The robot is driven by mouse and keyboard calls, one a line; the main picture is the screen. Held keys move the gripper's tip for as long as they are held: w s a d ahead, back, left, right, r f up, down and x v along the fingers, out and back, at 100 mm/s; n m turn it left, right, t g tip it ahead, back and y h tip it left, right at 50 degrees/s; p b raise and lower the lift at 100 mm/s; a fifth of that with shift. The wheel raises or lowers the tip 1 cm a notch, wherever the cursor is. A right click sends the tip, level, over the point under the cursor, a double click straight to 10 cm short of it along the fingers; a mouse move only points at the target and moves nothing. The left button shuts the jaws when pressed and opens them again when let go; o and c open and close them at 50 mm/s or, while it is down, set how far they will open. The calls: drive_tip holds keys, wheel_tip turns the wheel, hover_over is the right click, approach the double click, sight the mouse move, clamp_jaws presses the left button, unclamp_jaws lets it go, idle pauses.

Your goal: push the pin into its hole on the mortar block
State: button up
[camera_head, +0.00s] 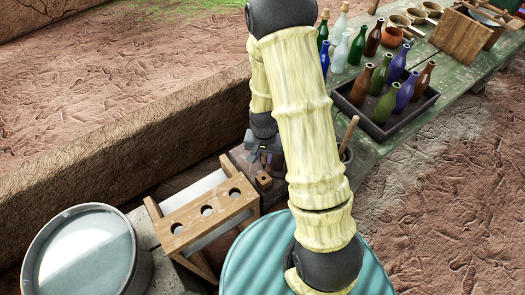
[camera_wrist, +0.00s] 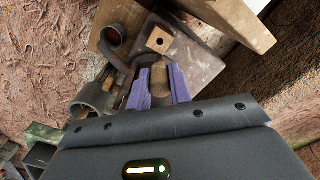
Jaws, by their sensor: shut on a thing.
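The mortar block (camera_wrist: 168,45) is a small square piece of light wood with one dark round hole in its top. It stands on a grey worn slab in the wrist view, and shows as a small brown block (camera_head: 264,181) in the head view. My gripper (camera_wrist: 158,76) has purple fingers shut on the pin (camera_wrist: 160,88), a brown, rounded peg. In the wrist view the pin appears beside the block, below its hole in the picture, and apart from it. In the head view my gripper (camera_head: 262,152) is just above the block in the picture; my arm hides part of that area.
A wooden rack with several round holes (camera_head: 205,212) stands left of the block. A round metal tub (camera_head: 85,255) is at the lower left. A dark tray of bottles (camera_head: 385,115) sits on the green table to the right.

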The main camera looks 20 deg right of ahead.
sight(264, 166)
drive_tip(key=shift+s, duration=0.1)
idle(0.3)
drive_tip(key=shift+f+b, duration=0.4)
drive_tip(key=shift+f, duration=0.15)
drive_tip(key=shift+f+b, duration=1.7)
drive_tip(key=shift+f, duration=0.7)
drive_tip(key=shift+a, duration=0.15)
drive_tip(key=shift+f+b, duration=1.8)
drive_tip(key=shift+f, duration=1)
